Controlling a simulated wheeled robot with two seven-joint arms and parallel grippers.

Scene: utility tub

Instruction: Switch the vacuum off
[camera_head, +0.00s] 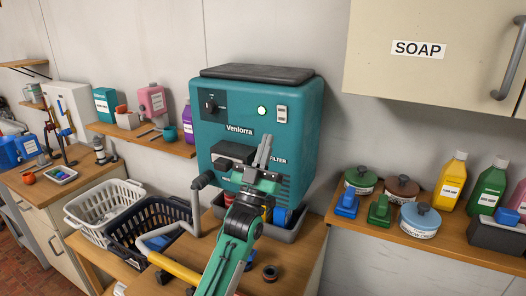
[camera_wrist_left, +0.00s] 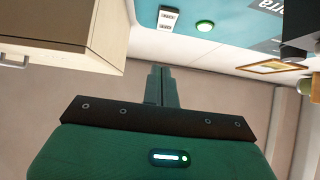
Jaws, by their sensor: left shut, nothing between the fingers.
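The vacuum (camera_head: 240,135) is a teal box with a dark lid, marked "Venlorra", in the middle of the head view. Its front carries a black knob (camera_head: 210,103), a lit green lamp (camera_head: 261,111) and a pale two-part switch (camera_head: 281,115). My left gripper (camera_head: 265,142) is shut and empty, pointing up in front of the vacuum's lower front, below the lamp and switch. In the left wrist view the switch (camera_wrist_left: 167,19) and green lamp (camera_wrist_left: 205,25) show beyond the shut fingers, with a gap between. My right gripper is not in view.
A grey pipe (camera_head: 199,195) and yellow tube (camera_head: 174,268) stand left of my arm. Baskets (camera_head: 150,225) are at left. A shelf (camera_head: 400,235) with tins and bottles is at right, under the soap cupboard (camera_head: 430,75). The wall above the vacuum is clear.

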